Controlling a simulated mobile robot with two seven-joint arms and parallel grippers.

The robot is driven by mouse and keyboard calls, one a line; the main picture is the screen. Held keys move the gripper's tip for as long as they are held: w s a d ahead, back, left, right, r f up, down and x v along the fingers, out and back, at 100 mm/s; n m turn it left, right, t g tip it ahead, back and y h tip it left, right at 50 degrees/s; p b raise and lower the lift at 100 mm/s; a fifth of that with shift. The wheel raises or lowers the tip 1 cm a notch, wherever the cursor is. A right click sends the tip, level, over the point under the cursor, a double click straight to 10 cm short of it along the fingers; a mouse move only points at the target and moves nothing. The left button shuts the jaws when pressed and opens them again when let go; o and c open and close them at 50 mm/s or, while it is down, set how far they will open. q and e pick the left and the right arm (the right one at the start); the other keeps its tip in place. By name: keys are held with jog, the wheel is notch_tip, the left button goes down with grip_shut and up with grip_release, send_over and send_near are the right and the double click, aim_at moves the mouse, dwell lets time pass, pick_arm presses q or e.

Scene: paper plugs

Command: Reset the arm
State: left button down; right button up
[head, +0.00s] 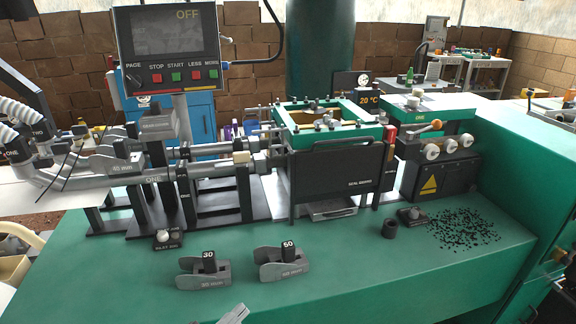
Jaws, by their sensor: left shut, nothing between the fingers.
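My left gripper (236,314) shows only as a grey tip at the bottom edge, low over the front of the green bench (350,262). It is shut with nothing in it, and the rest of it is cut off by the frame. It is apart from the two grey clamp-like blocks behind it, one marked 30 (205,272) and one marked 50 (283,266). My right gripper is not in view.
A machine with a green-framed box (330,122) and dark guard (336,172) stands behind. A control screen (168,35) reads OFF. A dark ring (390,229) and scattered black bits (462,228) lie at right. The front middle bench is clear.

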pick_arm(q)
jog(key=s+a+f+n+g+y, duration=0.4)
jog(key=s+a+f+n+y, duration=0.4)
jog(key=s+a+f+n, duration=0.2)
jog(key=s+f+n, duration=0.2)
jog(key=s+f, duration=0.1)
jog(key=f, duration=0.1)
jog(key=shift+s+a+f+n+y, duration=0.25)
jog(key=shift+s+n+y, duration=0.05)
jog(key=shift+s+y, duration=0.1)
